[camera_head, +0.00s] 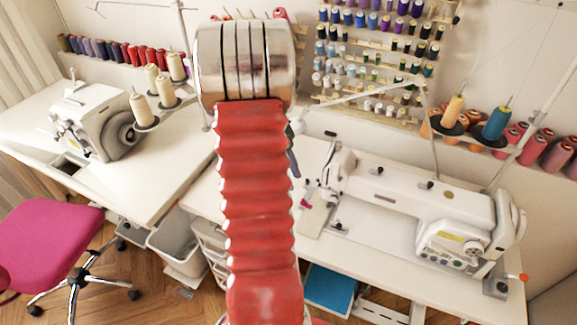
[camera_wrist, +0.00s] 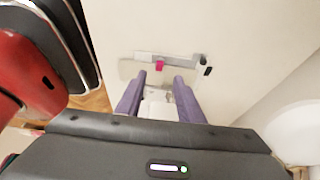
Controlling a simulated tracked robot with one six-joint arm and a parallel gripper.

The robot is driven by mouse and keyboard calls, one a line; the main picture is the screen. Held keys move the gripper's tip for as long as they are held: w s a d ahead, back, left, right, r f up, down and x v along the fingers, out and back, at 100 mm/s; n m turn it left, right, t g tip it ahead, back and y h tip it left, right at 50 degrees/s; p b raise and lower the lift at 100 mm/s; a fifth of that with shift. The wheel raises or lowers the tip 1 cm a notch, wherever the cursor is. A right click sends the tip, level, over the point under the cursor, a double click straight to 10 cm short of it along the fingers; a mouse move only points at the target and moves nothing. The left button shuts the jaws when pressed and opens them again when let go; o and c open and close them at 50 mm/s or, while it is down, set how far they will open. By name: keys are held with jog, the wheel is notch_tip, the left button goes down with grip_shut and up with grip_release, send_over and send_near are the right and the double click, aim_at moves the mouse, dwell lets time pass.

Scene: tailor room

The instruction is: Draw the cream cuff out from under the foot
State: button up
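The white sewing machine (camera_head: 400,205) stands on the table at the right in the head view. Its needle end, on the left, is too small to show the foot clearly. I cannot pick out the cream cuff there for sure. In the wrist view my gripper (camera_wrist: 160,86) is open, its two purple fingers apart and pointing toward the table. A whitish piece (camera_wrist: 158,107) shows between the fingers, low in the gap. I cannot tell whether it is the cuff, or whether anything touches it. In the head view my red arm hides most of the gripper.
A small magenta item (camera_head: 305,203) lies by the machine's left end; it also shows beyond the fingers in the wrist view (camera_wrist: 159,65). An overlock machine (camera_head: 95,120) and thread cones stand left. A thread rack (camera_head: 375,60) is behind. A pink chair (camera_head: 50,245) is front left.

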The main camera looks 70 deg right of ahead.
aim_at(302, 200)
jog(key=x, duration=0.9)
jog(key=shift+f, duration=0.1)
jog(key=shift+c, duration=0.3)
grip_shut()
